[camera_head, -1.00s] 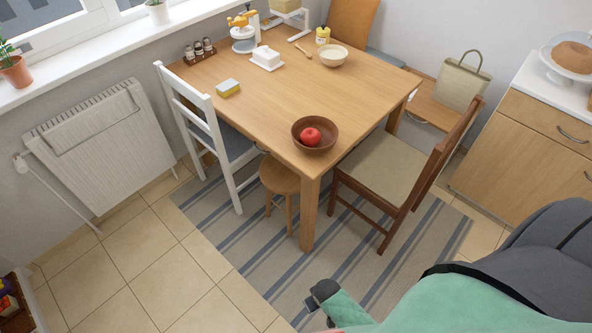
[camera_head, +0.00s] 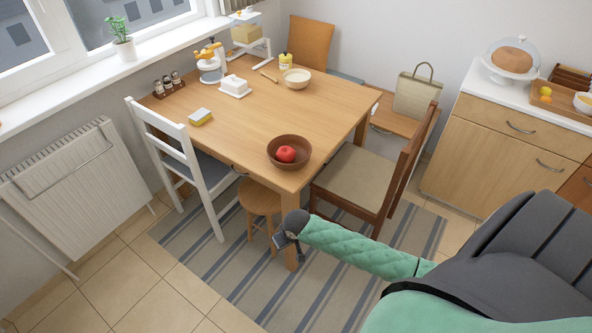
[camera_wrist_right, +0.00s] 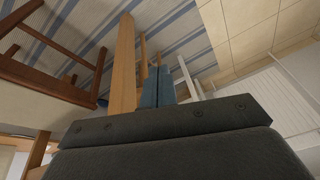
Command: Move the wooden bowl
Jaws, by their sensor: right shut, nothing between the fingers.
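The wooden bowl (camera_head: 274,153), brown and round, stands upright near the front corner of the wooden table (camera_head: 300,113) in the head view. A red apple (camera_head: 286,154) lies in it. My right gripper (camera_head: 277,243) is below and in front of the bowl, beside the table's front leg and apart from the bowl. In the wrist view its two bluish fingers (camera_wrist_right: 157,86) are together with nothing between them. The bowl does not show in the wrist view. My left gripper is not in view.
A white chair (camera_head: 186,160), a stool (camera_head: 260,198) and a brown chair (camera_head: 362,180) surround the near corner. The tabletop behind the bowl is clear.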

